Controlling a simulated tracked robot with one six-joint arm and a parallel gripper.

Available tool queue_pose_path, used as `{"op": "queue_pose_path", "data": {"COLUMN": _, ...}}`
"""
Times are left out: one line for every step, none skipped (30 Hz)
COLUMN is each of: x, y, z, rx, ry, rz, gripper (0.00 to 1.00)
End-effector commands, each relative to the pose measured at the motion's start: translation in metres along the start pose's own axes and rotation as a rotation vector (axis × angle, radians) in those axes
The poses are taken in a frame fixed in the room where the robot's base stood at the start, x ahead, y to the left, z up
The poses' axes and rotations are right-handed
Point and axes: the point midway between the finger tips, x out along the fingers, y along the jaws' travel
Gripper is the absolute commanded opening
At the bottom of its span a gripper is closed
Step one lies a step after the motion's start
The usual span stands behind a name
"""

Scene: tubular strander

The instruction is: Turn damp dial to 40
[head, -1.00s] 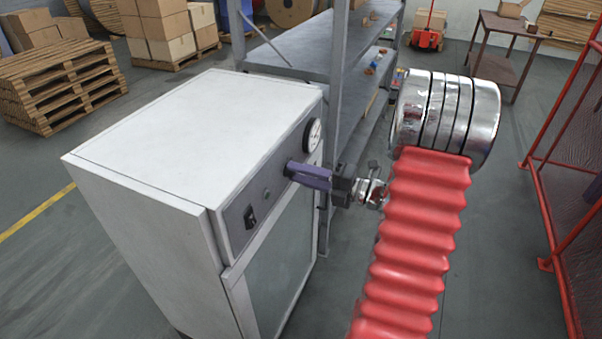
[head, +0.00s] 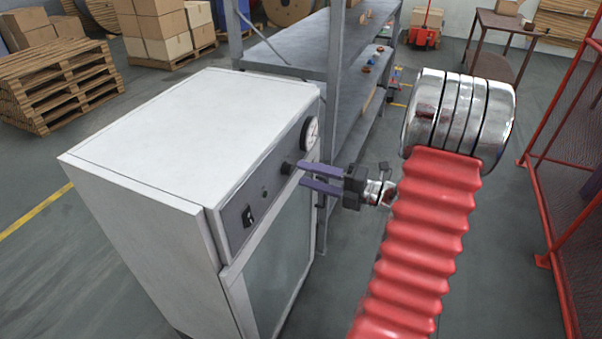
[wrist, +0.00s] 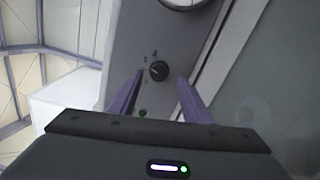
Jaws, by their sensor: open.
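The damp dial is a small dark round knob (head: 287,168) on the grey front panel (head: 235,212) of a white cabinet (head: 190,130). It also shows in the wrist view as a black knob (wrist: 158,71) with a pale pointer mark and small marks around it, too small to read. My gripper (head: 302,177) is open, its two purple fingers pointing at the panel. In the wrist view my fingers (wrist: 158,85) stand to either side, with the knob between and just beyond their tips. I cannot tell any contact.
A round gauge (head: 311,134) sits right of the knob on the panel. A black switch (head: 247,216) and a small green light (wrist: 142,113) are on its other side. The cabinet's glass door (head: 275,285) lies below. A metal shelf rack (head: 290,45) stands behind.

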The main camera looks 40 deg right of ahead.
Motion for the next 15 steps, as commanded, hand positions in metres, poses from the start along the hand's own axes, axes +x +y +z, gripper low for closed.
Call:
{"op": "queue_pose_path", "data": {"x": -0.009, "y": 0.0, "z": 0.001, "rx": 0.0, "ry": -0.004, "rz": 0.0, "gripper": 0.44}}
{"op": "queue_pose_path", "data": {"x": -0.013, "y": 0.0, "z": 0.001, "rx": 0.0, "ry": -0.004, "rz": 0.0, "gripper": 0.44}}
{"op": "queue_pose_path", "data": {"x": -0.019, "y": 0.0, "z": 0.001, "rx": 0.0, "ry": -0.004, "rz": 0.0, "gripper": 0.44}}
{"op": "queue_pose_path", "data": {"x": -0.024, "y": 0.0, "z": 0.001, "rx": 0.0, "ry": -0.004, "rz": 0.0, "gripper": 0.44}}
{"op": "queue_pose_path", "data": {"x": -0.028, "y": -0.001, "z": 0.001, "rx": 0.0, "ry": -0.004, "rz": -0.001, "gripper": 0.44}}
{"op": "queue_pose_path", "data": {"x": -0.034, "y": -0.001, "z": 0.001, "rx": 0.0, "ry": -0.004, "rz": -0.001, "gripper": 0.44}}
{"op": "queue_pose_path", "data": {"x": -0.039, "y": -0.001, "z": 0.001, "rx": 0.0, "ry": -0.004, "rz": -0.001, "gripper": 0.44}}
{"op": "queue_pose_path", "data": {"x": -0.043, "y": -0.001, "z": 0.001, "rx": 0.0, "ry": -0.004, "rz": 0.0, "gripper": 0.44}}
{"op": "queue_pose_path", "data": {"x": -0.049, "y": -0.001, "z": 0.001, "rx": 0.0, "ry": -0.004, "rz": 0.0, "gripper": 0.44}}
{"op": "queue_pose_path", "data": {"x": -0.053, "y": -0.001, "z": 0.001, "rx": 0.0, "ry": -0.004, "rz": -0.001, "gripper": 0.44}}
{"op": "queue_pose_path", "data": {"x": -0.058, "y": -0.001, "z": 0.001, "rx": 0.0, "ry": -0.004, "rz": -0.001, "gripper": 0.44}}
{"op": "queue_pose_path", "data": {"x": -0.064, "y": -0.001, "z": 0.002, "rx": 0.0, "ry": -0.005, "rz": -0.001, "gripper": 0.44}}
{"op": "queue_pose_path", "data": {"x": -0.068, "y": -0.001, "z": 0.001, "rx": 0.0, "ry": -0.004, "rz": -0.001, "gripper": 0.44}}
{"op": "queue_pose_path", "data": {"x": -0.073, "y": -0.001, "z": 0.001, "rx": 0.0, "ry": -0.004, "rz": -0.001, "gripper": 0.44}}
{"op": "queue_pose_path", "data": {"x": -0.079, "y": -0.001, "z": 0.001, "rx": 0.0, "ry": -0.005, "rz": -0.001, "gripper": 0.44}}
